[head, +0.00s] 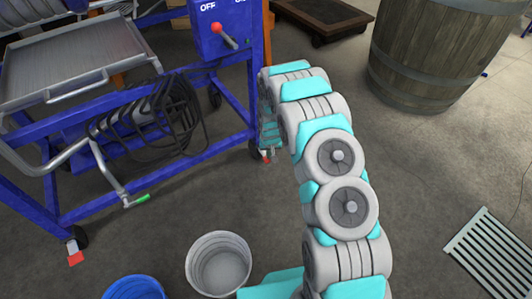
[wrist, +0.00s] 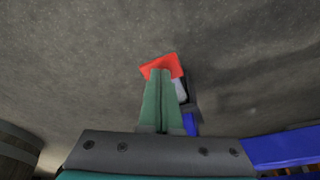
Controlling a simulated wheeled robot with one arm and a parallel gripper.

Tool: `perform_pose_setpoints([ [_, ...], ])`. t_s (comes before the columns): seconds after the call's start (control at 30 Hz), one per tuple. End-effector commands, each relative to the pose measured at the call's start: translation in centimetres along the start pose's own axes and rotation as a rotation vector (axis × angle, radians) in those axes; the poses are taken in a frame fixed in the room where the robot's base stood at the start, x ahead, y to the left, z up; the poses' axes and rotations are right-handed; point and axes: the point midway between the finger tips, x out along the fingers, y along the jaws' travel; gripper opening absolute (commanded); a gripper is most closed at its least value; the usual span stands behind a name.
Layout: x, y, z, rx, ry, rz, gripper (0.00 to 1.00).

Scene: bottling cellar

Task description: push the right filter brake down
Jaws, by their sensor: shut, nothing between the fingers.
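The blue filter machine (head: 225,105) stands on casters. Its right brake, a small red pedal (head: 266,155), is at the foot of the right leg in the head view. The same red pedal (wrist: 160,65) shows in the wrist view, just past my fingertips, with a grey and black caster (wrist: 188,97) to its right. My gripper (wrist: 160,73) is shut and empty, and its tips overlap the pedal's near edge in the picture. I cannot tell if they touch it. In the head view my gripper (head: 269,142) is low beside that leg, partly hidden by my arm.
Another red brake pedal (head: 75,256) is at the front left leg. A white bucket (head: 219,263) and a blue bucket (head: 134,288) stand on the floor. A barrel (head: 435,50) is at the back right, a floor grate (head: 495,255) at the right. Black hose (head: 165,115) hangs on the frame.

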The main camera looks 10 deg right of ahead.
Motion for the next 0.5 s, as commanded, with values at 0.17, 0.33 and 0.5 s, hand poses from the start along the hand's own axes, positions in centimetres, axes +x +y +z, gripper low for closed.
perform_pose_setpoints([
  [0.17,0.5,0.0,0.1,0.000,0.000,0.000,0.00],
  [0.33,0.2,0.0,0.1,0.000,0.001,0.000,0.00],
  [0.5,-0.7,0.0,-0.2,0.001,0.002,0.000,0.00],
])
